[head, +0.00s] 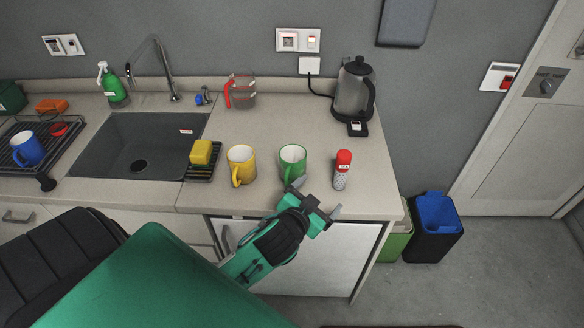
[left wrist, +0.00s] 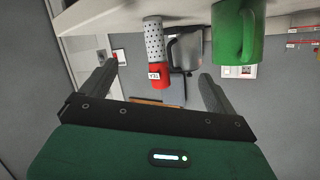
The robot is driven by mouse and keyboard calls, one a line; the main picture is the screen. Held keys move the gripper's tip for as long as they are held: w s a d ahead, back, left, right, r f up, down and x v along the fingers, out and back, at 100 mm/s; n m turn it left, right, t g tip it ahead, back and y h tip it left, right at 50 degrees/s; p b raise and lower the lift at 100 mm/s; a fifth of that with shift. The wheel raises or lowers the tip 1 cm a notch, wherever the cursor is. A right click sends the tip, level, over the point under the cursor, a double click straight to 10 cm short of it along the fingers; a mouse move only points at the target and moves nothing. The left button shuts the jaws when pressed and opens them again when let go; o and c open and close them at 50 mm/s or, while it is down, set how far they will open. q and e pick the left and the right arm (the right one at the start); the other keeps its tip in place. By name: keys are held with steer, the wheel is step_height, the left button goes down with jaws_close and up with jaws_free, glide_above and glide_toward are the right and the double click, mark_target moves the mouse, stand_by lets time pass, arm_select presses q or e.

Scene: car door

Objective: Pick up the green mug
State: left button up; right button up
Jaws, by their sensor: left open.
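The green mug (head: 292,160) stands upright on the countertop, between a yellow mug (head: 241,166) and a red-topped dotted shaker (head: 342,170). Its handle points toward the counter's front edge. My left gripper (head: 318,198) is open and empty at the front edge of the counter, just in front of and to the right of the green mug. In the left wrist view, which is upside down, the green mug (left wrist: 237,32) is at the upper right, beyond one finger, and the shaker (left wrist: 156,48) lies between the two fingers. My right gripper is not in view.
A kettle (head: 354,88) stands at the back right, and a measuring jug (head: 241,92) at the back. A yellow sponge (head: 201,152) sits on a small black rack left of the yellow mug. The sink (head: 140,145) is farther left.

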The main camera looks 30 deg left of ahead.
arm_select(q)
steer(key=w+d+r+m+t+h, duration=0.2)
steer(key=w+d+r+m+h, duration=0.15)
steer(key=r+m+h, duration=0.35)
steer(key=w+d+r+m+t+h, duration=0.3)
steer(key=d+r+h, duration=0.15)
steer(key=r, duration=0.45)
steer(key=s+d+r+m+g+h, duration=0.1)
steer(key=d+r+m+g+h, duration=0.1)
steer(key=d+m+g+h, duration=0.6)
steer(key=m+g+y, duration=0.7)
steer(key=g+y, duration=0.5)
steer(key=y, duration=0.7)
glide_above(293, 161)
steer(key=s+d, duration=0.3)
step_height(293, 161, down, 7)
steer(key=shift+n, duration=0.3)
steer(key=f+p, duration=0.1)
steer(key=f, duration=0.3)
steer(key=f+p, duration=0.2)
steer(key=f, duration=0.2)
steer(key=f+p, duration=0.2)
steer(key=f, duration=0.2)
steer(key=shift+s+a+f, duration=0.2)
steer(key=shift+a+f, duration=0.15)
steer(key=shift+f, duration=0.45)
